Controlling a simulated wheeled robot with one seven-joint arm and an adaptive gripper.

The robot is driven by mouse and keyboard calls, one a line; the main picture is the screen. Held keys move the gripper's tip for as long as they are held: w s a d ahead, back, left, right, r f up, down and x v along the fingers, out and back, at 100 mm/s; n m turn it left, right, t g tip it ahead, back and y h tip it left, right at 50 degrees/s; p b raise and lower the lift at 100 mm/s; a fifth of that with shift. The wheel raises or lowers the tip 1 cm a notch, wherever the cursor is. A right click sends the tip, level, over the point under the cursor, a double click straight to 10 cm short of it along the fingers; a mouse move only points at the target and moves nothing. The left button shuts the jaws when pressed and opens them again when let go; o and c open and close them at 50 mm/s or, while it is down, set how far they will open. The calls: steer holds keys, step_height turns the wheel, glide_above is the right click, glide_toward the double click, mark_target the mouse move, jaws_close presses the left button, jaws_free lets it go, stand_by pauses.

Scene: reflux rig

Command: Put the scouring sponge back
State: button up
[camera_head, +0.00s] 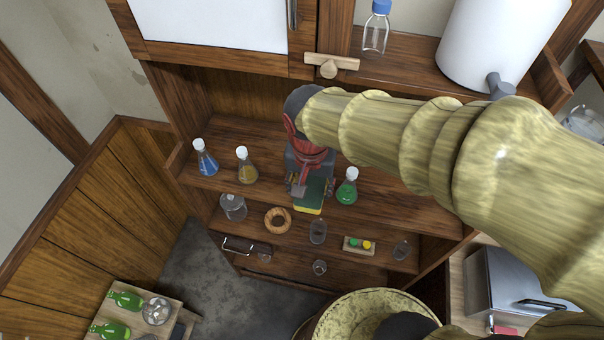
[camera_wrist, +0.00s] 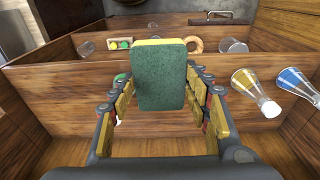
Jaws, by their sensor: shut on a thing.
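The scouring sponge (camera_head: 314,195) has a dark green face and a yellow side. It is held upright in my gripper (camera_head: 309,187), between the yellow flask and the green flask, near the front edge of the wooden shelf (camera_head: 290,215). In the wrist view the sponge (camera_wrist: 158,77) stands between the fingers of my gripper (camera_wrist: 160,95), which is shut on it. Its green face is toward the wrist camera, and its yellow edge shows on top. I cannot tell whether the sponge touches the shelf.
A blue flask (camera_head: 206,160), a yellow flask (camera_head: 246,167) and a green flask (camera_head: 347,188) stand on the shelf. Lower tiers hold a glass beaker (camera_head: 233,206), a cork ring (camera_head: 277,220) and a small rack (camera_head: 359,246). A white tank (camera_head: 495,45) stands at upper right.

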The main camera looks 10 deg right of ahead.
steer(key=w+f, duration=0.2)
steer(key=w, duration=0.1)
steer(key=w+a+f+p, duration=0.1)
steer(key=w+f, duration=0.2)
steer(key=w, duration=0.1)
steer(key=w+a+f, duration=0.1)
steer(key=w+f, duration=0.1)
steer(key=w, duration=0.1)
steer(key=shift+w+f+p, duration=0.4)
steer(key=shift+w+f, duration=0.25)
steer(key=shift+f, duration=0.15)
steer(key=f, duration=0.1)
steer(key=f+p, duration=0.1)
steer(key=f, duration=0.1)
steer(key=shift+w+a+f, duration=0.1)
steer(key=shift+w+f, duration=0.05)
steer(key=shift+w, duration=0.05)
steer(key=o, duration=0.5)
steer(key=shift+f, duration=0.15)
steer(key=o, duration=0.5)
